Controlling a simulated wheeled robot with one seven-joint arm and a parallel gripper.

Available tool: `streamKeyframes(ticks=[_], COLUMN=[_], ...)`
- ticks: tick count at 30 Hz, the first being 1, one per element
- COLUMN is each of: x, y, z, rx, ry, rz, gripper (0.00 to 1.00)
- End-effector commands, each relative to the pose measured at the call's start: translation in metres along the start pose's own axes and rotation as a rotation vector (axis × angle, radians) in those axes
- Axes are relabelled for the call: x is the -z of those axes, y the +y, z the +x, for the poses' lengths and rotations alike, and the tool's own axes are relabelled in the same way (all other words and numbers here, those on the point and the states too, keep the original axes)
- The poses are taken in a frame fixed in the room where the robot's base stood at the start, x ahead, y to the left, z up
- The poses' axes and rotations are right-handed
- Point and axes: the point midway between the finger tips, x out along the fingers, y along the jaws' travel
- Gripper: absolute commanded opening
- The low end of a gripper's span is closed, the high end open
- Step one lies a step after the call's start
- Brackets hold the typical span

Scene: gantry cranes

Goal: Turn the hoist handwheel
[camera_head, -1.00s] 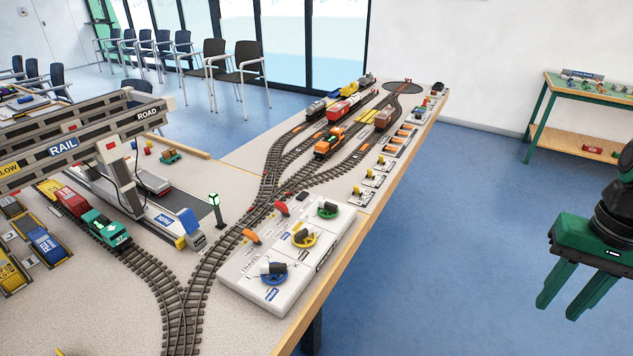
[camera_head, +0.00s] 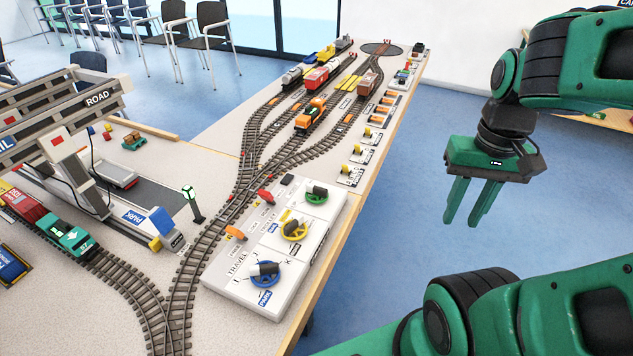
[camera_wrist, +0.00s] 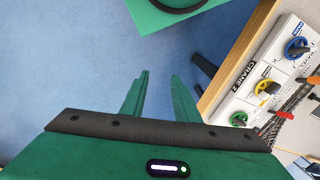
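A white control panel (camera_head: 222,281) at the table's right edge holds three handwheels with dark knobs: blue (camera_head: 262,281) in front, yellow (camera_head: 290,235) in the middle, green (camera_head: 313,199) at the back. The front one is near the word TRAVEL; I cannot clearly read which is marked hoist. My gripper (camera_head: 463,222) is open and empty, pointing down over the floor to the right of the panel, apart from it. In the wrist view my gripper (camera_wrist: 158,75) has parted fingers, and the blue (camera_wrist: 296,47), yellow (camera_wrist: 266,88) and green (camera_wrist: 237,119) wheels show at right.
Orange (camera_head: 235,233) and red (camera_head: 266,196) levers stand along the panel's left side. Tracks with train cars and a grey gantry crane (camera_head: 70,150) lie left of it. A small green signal lamp (camera_head: 190,193) stands nearby. The floor between table and gripper is clear.

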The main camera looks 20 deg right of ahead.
Motion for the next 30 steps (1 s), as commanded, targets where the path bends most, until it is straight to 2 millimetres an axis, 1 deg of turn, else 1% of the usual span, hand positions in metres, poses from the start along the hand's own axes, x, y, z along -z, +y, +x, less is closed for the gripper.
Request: streamKeyframes(ticks=[3,5,8,9,11,12,14,15,16,18,21,24,27,30], x=[0.019,0.031,0.062,0.075,0.093,0.104,0.119,0.128,0.134,0.145,0.156,0.161,0.163,0.164], y=[-0.012,-0.032,-0.063,-0.078,-0.102,-0.119,-0.146,-0.165,-0.179,-0.210,-0.249,-0.279,-0.297,-0.304], z=[-0.006,-0.010,-0.015,-0.017,-0.018,-0.017,-0.015,-0.013,-0.011,-0.006,0.003,0.010,0.014,0.018], rx=[-0.012,-0.020,-0.034,-0.039,-0.044,-0.046,-0.047,-0.046,-0.045,-0.040,-0.031,-0.021,-0.014,-0.011], ry=[0.004,0.005,0.008,0.008,0.009,0.008,0.008,0.008,0.007,0.005,0.005,0.005,0.005,0.005], rz=[-0.089,-0.172,-0.344,-0.421,-0.536,-0.612,-0.728,-0.803,-0.858,-0.979,-1.125,-1.231,-1.294,-1.323], gripper=[0.28,0.28,0.28,0.28,0.28,0.28,0.28,0.28,0.28,0.28,0.28,0.28,0.28,0.28])
